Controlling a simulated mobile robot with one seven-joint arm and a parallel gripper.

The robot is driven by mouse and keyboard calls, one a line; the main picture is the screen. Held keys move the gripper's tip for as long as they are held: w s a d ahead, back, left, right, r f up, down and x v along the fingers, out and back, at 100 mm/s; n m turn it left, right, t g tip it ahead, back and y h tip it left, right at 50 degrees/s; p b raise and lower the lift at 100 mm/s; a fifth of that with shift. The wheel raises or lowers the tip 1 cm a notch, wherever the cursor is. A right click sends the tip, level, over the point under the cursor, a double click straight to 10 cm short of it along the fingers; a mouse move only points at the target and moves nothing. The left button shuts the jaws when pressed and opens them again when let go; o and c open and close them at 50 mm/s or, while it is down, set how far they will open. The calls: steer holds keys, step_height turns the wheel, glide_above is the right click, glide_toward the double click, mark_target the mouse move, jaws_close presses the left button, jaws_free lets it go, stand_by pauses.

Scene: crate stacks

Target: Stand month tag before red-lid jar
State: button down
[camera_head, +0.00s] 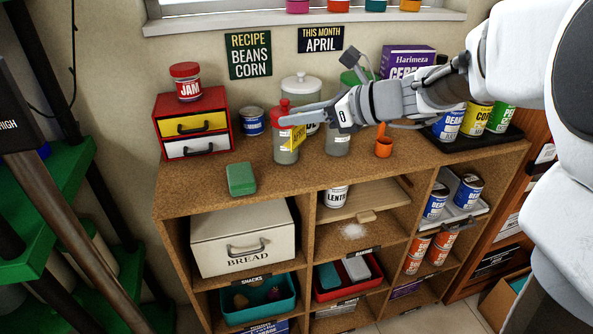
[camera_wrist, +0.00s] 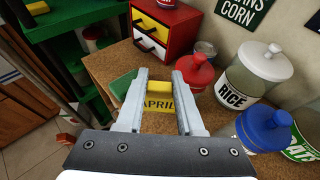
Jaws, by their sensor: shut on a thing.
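The yellow month tag (camera_head: 299,138) reads APRIL. My gripper (camera_head: 291,121) is shut on it and holds it above the cabinet top, in front of the red-lid jar (camera_head: 284,147) as the head view shows it. In the wrist view the tag (camera_wrist: 159,105) sits between the two fingers of my gripper (camera_wrist: 160,76), its lettering facing the camera. The red lid (camera_wrist: 195,72) is just right of the fingers there. My gripper and the tag hide part of the jar in the head view. Whether the tag touches the jar or the cabinet top, I cannot tell.
A blue-lid jar (camera_wrist: 263,130) and the white-lid RICE jar (camera_wrist: 258,75) stand close on the right. A green box (camera_head: 241,179) lies near the front edge. A red drawer box (camera_head: 161,129) stands at left. The THIS MONTH sign (camera_head: 321,39) reads APRIL. Bare cabinet top lies in front of the jars.

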step_height(320, 180, down, 9)
steer(key=b, duration=0.3)
steer(key=shift+f+b, duration=0.1)
steer(key=shift+b, duration=0.2)
steer(key=c, duration=0.5)
jaws_free()
steer(key=shift+c, duration=0.2)
